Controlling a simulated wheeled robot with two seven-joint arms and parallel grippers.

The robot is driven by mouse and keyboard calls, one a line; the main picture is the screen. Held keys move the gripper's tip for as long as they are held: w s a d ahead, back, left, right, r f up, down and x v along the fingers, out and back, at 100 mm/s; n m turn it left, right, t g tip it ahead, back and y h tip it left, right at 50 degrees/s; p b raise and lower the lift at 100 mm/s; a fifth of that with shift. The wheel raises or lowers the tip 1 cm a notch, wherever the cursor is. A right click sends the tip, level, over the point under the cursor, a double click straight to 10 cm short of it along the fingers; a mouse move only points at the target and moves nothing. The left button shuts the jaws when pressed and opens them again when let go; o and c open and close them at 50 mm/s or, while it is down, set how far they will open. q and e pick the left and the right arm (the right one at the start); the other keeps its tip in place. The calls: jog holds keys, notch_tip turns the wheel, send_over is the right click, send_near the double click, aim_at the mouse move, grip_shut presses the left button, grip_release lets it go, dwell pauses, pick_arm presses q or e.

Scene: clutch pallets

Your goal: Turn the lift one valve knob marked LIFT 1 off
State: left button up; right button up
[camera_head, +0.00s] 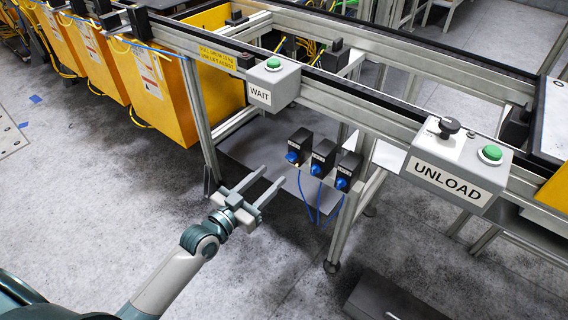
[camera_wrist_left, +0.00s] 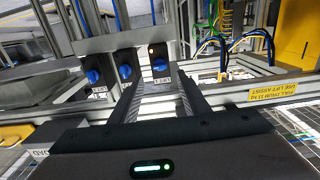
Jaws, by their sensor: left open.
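Three black valve blocks with blue knobs stand in a row on a grey panel below the conveyor rail. In the head view they are the left knob (camera_head: 292,157), middle knob (camera_head: 316,169) and right knob (camera_head: 341,183). The wrist view is turned over, so the left knob shows there at the right (camera_wrist_left: 160,65), beside the middle (camera_wrist_left: 125,71) and right (camera_wrist_left: 93,76) ones. Small labels sit by the knobs; I cannot read which is LIFT 1. My left gripper (camera_head: 272,176) is open and empty, its fingers pointing at the left knob, apart from it. My right gripper is out of view.
A WAIT box (camera_head: 274,82) and an UNLOAD box (camera_head: 457,164) hang on the rail above the valves. Blue hoses hang below the knobs. A frame leg (camera_head: 343,226) stands right of them. Yellow bins (camera_head: 150,80) line the left.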

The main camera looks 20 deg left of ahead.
aim_at(289, 159)
pick_arm(q)
jog(key=x, duration=0.7)
jog(key=shift+w, duration=0.15)
jog(key=c, duration=1.1)
